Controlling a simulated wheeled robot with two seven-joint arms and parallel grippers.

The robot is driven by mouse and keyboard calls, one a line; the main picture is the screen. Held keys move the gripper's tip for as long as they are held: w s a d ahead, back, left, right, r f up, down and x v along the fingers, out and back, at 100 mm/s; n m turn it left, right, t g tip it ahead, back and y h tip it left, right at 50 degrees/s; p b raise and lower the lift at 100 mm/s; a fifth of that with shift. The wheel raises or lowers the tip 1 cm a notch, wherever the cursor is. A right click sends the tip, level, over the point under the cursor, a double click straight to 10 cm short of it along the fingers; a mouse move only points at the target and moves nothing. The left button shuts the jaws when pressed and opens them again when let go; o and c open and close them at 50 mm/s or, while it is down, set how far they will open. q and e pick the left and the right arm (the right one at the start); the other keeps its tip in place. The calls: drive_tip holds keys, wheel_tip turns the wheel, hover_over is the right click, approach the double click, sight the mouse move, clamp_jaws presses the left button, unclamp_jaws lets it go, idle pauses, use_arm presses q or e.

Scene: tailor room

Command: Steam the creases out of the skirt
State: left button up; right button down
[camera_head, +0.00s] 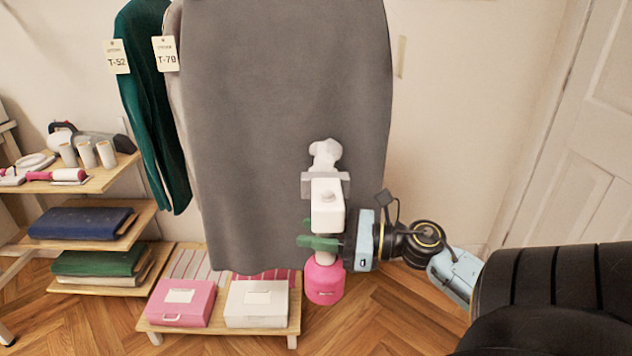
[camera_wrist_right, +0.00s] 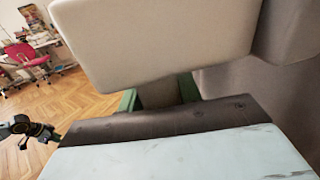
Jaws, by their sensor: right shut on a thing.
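The grey skirt (camera_head: 285,110) hangs in front of the wall in the middle of the head view, and its hem reaches down near the low wooden stand. I make out no clear creases on it. My right gripper (camera_head: 322,243) is shut on the handheld steamer (camera_head: 327,205), which has a white body and a pink tank at the bottom. The steamer is upright with its white head in front of the skirt's lower right part; I cannot tell whether they touch. In the right wrist view the steamer's pale body (camera_wrist_right: 160,40) fills the top.
Tagged garments, one a green piece (camera_head: 150,100), hang left of the skirt. A shelf (camera_head: 100,182) at left holds spools, an iron and folded cloth. A low stand (camera_head: 240,330) carries a pink box (camera_head: 180,302) and a white box (camera_head: 257,303). A door (camera_head: 570,130) is at right.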

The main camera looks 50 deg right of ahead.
drive_tip(key=shift+r, duration=0.1)
idle(0.3)
drive_tip(key=w+a+f+b, duration=0.1)
drive_tip(key=w+a+f, duration=0.5)
drive_tip(key=w+a, duration=0.3)
drive_tip(key=shift+w, duration=1.4)
idle(0.6)
drive_tip(key=shift+a, duration=0.1)
idle(1.6)
drive_tip(key=s+a+p, duration=0.3)
drive_tip(key=s+a, duration=0.4)
drive_tip(key=a, duration=0.2)
drive_tip(key=shift+s+p, duration=0.3)
drive_tip(key=shift+s, duration=0.1)
idle(0.4)
drive_tip(key=shift+f, duration=0.1)
